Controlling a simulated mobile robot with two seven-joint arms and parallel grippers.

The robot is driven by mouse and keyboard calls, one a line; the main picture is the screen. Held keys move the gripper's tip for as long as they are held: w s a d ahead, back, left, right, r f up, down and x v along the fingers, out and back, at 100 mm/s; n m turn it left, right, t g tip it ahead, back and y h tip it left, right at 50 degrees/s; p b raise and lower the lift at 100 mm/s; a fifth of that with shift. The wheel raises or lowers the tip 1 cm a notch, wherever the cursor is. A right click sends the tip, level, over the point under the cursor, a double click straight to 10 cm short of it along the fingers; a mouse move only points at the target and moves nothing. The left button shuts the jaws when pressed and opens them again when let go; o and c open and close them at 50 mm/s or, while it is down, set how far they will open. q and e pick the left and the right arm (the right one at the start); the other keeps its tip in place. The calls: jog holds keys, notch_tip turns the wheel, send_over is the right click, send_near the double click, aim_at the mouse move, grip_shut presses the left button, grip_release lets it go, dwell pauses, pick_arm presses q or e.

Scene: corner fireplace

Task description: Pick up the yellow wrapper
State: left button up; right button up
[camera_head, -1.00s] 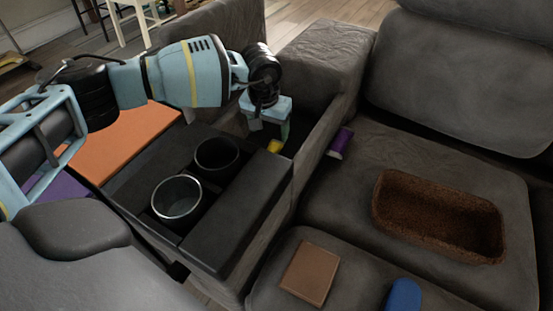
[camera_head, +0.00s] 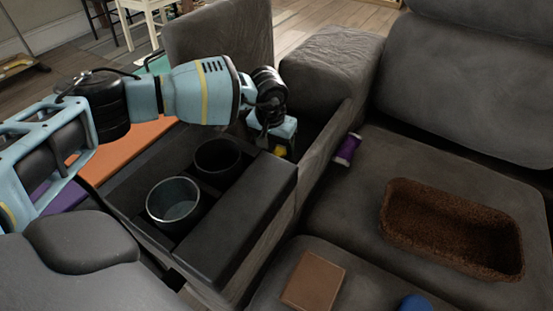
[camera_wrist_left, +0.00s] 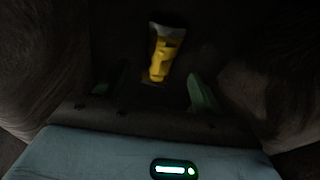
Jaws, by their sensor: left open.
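The yellow wrapper (camera_head: 279,150) shows as a small bright patch beside my left gripper, inside the dark gap of the couch console. In the left wrist view, the wrapper (camera_wrist_left: 160,58) lies in deep shadow, yellow with a pale top end, ahead of the green fingertips. My left gripper (camera_head: 276,147) points down into the gap. Its fingers (camera_wrist_left: 152,92) are open and apart, with nothing between them that I can make out. The arm and gripper hide part of the wrapper in the head view. My right gripper is not in view.
Two cup holders, one with a clear cup (camera_head: 174,203), sit in the console (camera_head: 240,225). A purple object (camera_head: 347,149) rests at the seat edge. A brown basket (camera_head: 450,222), brown book (camera_head: 314,281) and blue object (camera_head: 414,303) lie on the seat. Walls hem in the gap.

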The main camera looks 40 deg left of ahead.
aim_at(275, 152)
pick_arm(q)
jog(key=f, duration=0.2)
jog(key=f+b, duration=0.1)
jog(key=shift+w+f, duration=0.1)
jog(key=shift+w, duration=0.15)
jog(key=shift+a, duration=0.1)
jog(key=c, duration=1.1)
jog(key=shift+c, duration=0.2)
